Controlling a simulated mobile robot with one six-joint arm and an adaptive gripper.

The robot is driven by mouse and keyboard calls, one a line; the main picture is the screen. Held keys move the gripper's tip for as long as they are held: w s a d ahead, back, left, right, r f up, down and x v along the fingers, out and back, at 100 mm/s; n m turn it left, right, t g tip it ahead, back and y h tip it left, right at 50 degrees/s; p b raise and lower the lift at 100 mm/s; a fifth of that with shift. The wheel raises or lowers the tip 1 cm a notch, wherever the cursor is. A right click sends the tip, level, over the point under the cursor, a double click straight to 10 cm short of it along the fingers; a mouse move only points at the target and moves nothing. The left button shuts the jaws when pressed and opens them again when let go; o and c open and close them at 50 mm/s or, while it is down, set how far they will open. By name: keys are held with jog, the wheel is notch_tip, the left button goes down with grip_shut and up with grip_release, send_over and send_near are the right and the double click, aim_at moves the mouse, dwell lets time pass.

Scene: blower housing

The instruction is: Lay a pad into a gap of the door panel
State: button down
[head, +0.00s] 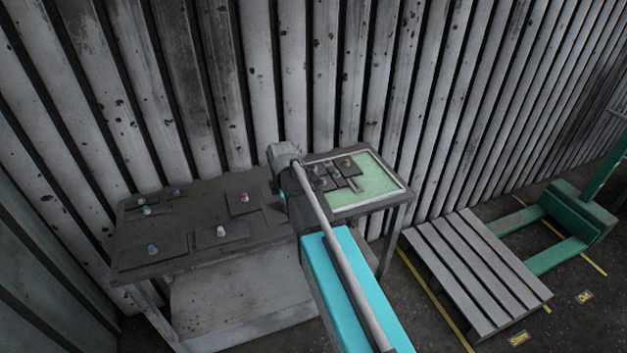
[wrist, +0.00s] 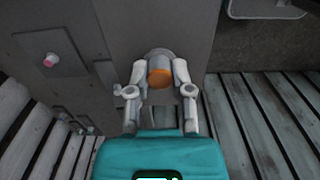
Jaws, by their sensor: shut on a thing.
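My gripper (wrist: 164,68) is shut on an orange-ended knob (wrist: 160,78) in the wrist view. A dark surface lies behind the knob; I cannot tell how much of it is a held pad. In the head view my arm hides the fingers and what they hold. The door panel (head: 372,190), green with a pale rim, lies on the right end of the table. Several dark knobbed pads (head: 347,164) sit in its upper left part. Its rounded corner shows at the top right of the wrist view (wrist: 265,12).
The dark table (head: 200,274) stands against a slatted wall (head: 350,80). Several loose pads with coloured knobs lie on its left part, one with a pinkish knob (head: 244,199). A pallet (head: 475,275) and a green lifter (head: 565,225) stand on the floor at right.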

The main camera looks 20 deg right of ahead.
notch_tip(320, 180, down, 6)
jog(key=b, duration=0.6)
jog(key=shift+f, duration=0.2)
jog(key=shift+s, duration=0.1)
